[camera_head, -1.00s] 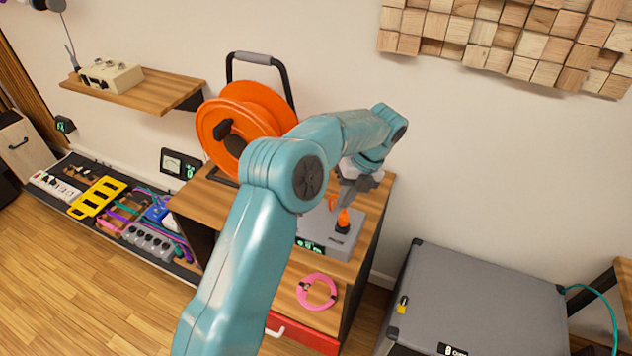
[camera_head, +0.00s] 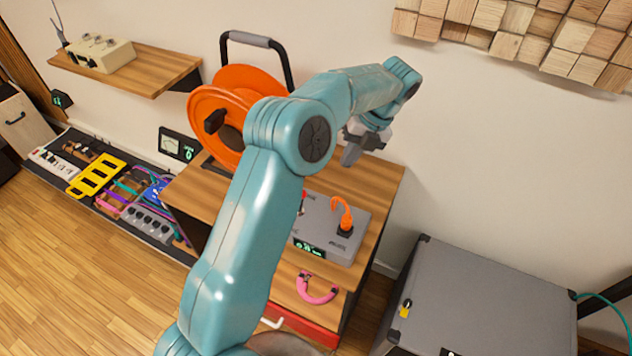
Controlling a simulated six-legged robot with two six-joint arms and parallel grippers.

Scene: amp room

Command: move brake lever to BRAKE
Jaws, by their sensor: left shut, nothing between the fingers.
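A grey box (camera_head: 318,228) with a lit green display sits on the wooden cabinet top. An orange hooked piece (camera_head: 342,213) stands in a black base at the box's right end. A small red-tipped part (camera_head: 303,197) shows at its left end, partly hidden by my left arm. I cannot tell for sure which of these is the brake lever, and I cannot read the labels. My left gripper (camera_head: 351,155) is shut and empty, above and behind the box, apart from the orange piece. My right gripper is out of view.
An orange reel (camera_head: 233,108) with a black frame stands left of my left arm. A pink curved piece (camera_head: 317,292) lies in front of the box. A grey case (camera_head: 480,300) stands at the right. A wooden shelf (camera_head: 135,72) is on the wall.

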